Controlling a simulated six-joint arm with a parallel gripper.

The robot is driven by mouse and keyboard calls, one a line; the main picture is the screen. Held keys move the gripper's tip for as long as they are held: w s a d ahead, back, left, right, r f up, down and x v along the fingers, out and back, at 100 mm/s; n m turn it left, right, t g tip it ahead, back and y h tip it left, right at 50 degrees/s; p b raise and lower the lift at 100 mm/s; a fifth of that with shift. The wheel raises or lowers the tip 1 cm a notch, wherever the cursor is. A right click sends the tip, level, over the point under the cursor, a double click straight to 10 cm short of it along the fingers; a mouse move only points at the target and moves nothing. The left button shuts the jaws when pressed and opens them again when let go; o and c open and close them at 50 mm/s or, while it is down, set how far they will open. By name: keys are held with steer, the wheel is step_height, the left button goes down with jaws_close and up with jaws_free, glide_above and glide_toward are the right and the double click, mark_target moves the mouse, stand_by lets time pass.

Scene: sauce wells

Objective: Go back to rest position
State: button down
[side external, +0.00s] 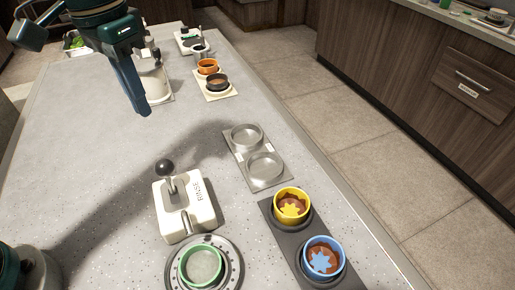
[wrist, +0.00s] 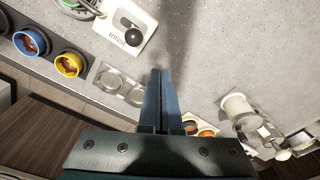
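My gripper (side external: 144,112) hangs above the grey counter (side external: 105,130) at the upper left of the side external view, its blue fingers pointing down. In the wrist view its fingers (wrist: 161,72) lie side by side with almost no gap, and nothing shows between them. It is apart from all cups and wells.
A white rinse box (side external: 186,215) with a black-knobbed lever stands near a green cup (side external: 201,266). Yellow (side external: 291,206) and blue (side external: 323,258) cups sit in a dark holder. A metal plate has two empty wells (side external: 264,167).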

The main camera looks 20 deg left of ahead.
steer(key=s+a+r+n+t, duration=0.2)
steer(key=s+a+r+t, duration=0.15)
steer(key=s, duration=0.45)
steer(key=s+a+f+t, duration=0.1)
steer(key=s+a+f, duration=0.1)
steer(key=s+f, duration=0.3)
steer(key=shift+s+a+n, duration=0.15)
steer(key=shift+n, duration=0.25)
